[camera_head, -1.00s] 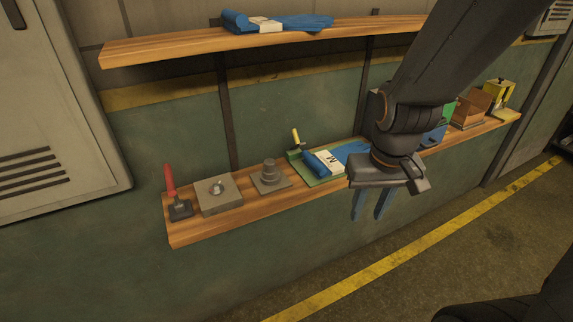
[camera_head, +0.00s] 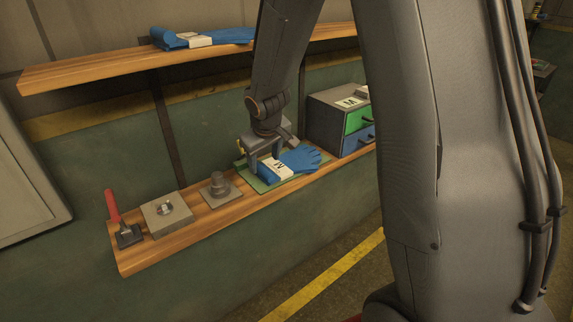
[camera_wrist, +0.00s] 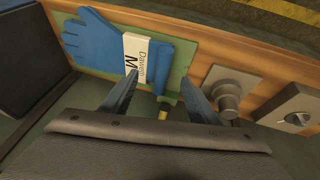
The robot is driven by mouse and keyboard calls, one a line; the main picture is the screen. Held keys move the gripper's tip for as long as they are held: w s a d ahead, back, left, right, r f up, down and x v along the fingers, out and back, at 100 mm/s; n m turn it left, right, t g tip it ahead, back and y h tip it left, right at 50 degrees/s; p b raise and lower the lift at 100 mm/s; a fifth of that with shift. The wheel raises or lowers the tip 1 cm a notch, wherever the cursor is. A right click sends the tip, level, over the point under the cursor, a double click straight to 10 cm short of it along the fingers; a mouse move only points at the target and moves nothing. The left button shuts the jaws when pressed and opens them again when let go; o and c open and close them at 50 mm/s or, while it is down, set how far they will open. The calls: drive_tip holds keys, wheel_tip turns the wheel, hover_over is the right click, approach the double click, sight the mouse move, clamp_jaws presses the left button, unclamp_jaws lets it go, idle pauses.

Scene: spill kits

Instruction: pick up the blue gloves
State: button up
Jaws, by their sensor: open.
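A pair of blue gloves (camera_head: 302,160) with a white label marked M lies on a green mat (camera_head: 261,186) on the lower wooden shelf. In the wrist view the gloves (camera_wrist: 88,42) lie flat, fingers to the left and cuff to the right. My gripper (camera_head: 264,158) is open and empty, low by the cuff end of the gloves. In the wrist view its fingertips (camera_wrist: 160,82) are apart, near the cuff's lower edge, one by the label and one over the mat. I cannot tell whether they touch. Another pair of blue gloves (camera_head: 232,36) lies on the upper shelf.
A yellow-handled tool (camera_wrist: 163,110) sits beside the mat, seen between my fingers. A grey cylindrical part (camera_head: 218,186), a grey block (camera_head: 166,216) and a red-handled tool (camera_head: 113,207) stand to the left. A drawer unit (camera_head: 322,123) stands to the right. The upper shelf (camera_head: 90,76) overhangs behind.

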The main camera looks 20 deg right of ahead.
sight(266, 170)
drive_tip(key=x, duration=0.5)
drive_tip(key=shift+s+d+f, duration=0.1)
drive_tip(key=shift+s+d, duration=0.1)
drive_tip(key=shift+s, duration=0.1)
drive_tip(key=c, duration=1.1)
